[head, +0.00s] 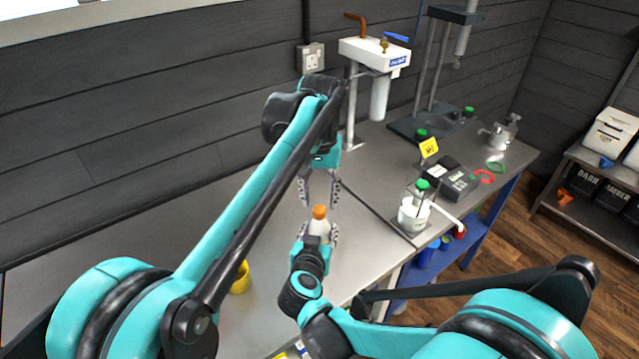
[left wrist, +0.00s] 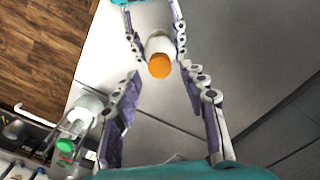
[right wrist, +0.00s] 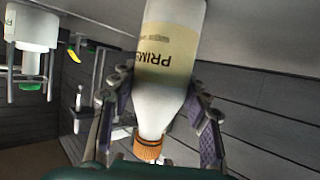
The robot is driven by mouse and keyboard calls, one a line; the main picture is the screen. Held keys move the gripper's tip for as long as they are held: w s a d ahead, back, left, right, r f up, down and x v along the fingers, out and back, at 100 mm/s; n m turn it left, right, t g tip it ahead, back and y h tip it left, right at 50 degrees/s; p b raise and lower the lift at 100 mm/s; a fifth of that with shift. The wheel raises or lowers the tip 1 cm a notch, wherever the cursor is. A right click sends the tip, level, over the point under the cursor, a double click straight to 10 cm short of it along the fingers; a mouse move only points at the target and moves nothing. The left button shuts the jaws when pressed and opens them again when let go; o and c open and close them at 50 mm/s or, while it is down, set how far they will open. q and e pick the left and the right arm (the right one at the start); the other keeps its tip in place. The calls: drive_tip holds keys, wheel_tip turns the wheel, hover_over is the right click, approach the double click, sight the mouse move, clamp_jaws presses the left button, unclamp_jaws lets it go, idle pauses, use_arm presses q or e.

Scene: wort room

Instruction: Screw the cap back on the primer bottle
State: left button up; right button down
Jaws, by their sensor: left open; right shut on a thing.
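The primer bottle (head: 317,227) is white with a pale label, held upright above the steel bench. The right wrist view shows its label (right wrist: 165,52) reading "PRIM". The orange cap (head: 319,212) sits on the bottle's mouth; how tightly I cannot tell. My right gripper (head: 319,233) is shut around the bottle's body. My left gripper (head: 320,188) is open and points down just above the cap, its fingers apart on either side and not touching it. The left wrist view shows the cap (left wrist: 159,66) between and beyond the left fingertips.
A yellow cup (head: 240,278) stands on the bench to the left, partly behind my arm. A white filter unit (head: 375,52) stands at the back. A white container with a green cap (head: 422,184), a dark meter (head: 452,180) and coloured rings are at right.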

use_arm(q)
drive_tip(key=shift+f, duration=1.5)
clamp_jaws()
drive_tip(key=shift+o, duration=0.7)
unclamp_jaws()
wheel_tip(320, 180, up, 12)
